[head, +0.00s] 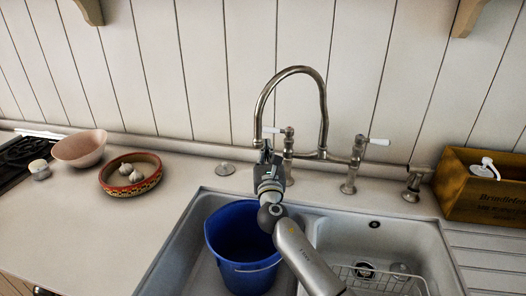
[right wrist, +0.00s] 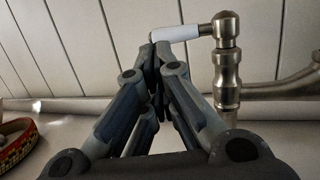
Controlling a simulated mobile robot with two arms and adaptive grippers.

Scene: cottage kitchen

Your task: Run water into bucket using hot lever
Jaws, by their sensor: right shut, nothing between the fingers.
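A blue bucket (head: 243,250) stands upright in the left basin of the sink, under the curved spout of the metal tap (head: 324,100). The tap has two white-tipped levers: the left one (head: 271,130) and the right one (head: 379,142). Which is hot I cannot read. My right gripper (head: 266,146) is shut and empty, just below the left lever. In the right wrist view its fingertips (right wrist: 155,48) are close to the tip of the white lever (right wrist: 176,33); I cannot tell whether they touch. No water stream shows. My left gripper is out of view.
A wooden box (head: 480,190) with a white pump bottle stands right of the sink. A patterned bowl (head: 130,174) with garlic and a pink bowl (head: 80,147) are on the left counter. The right basin holds a wire rack (head: 375,278). The left counter front is clear.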

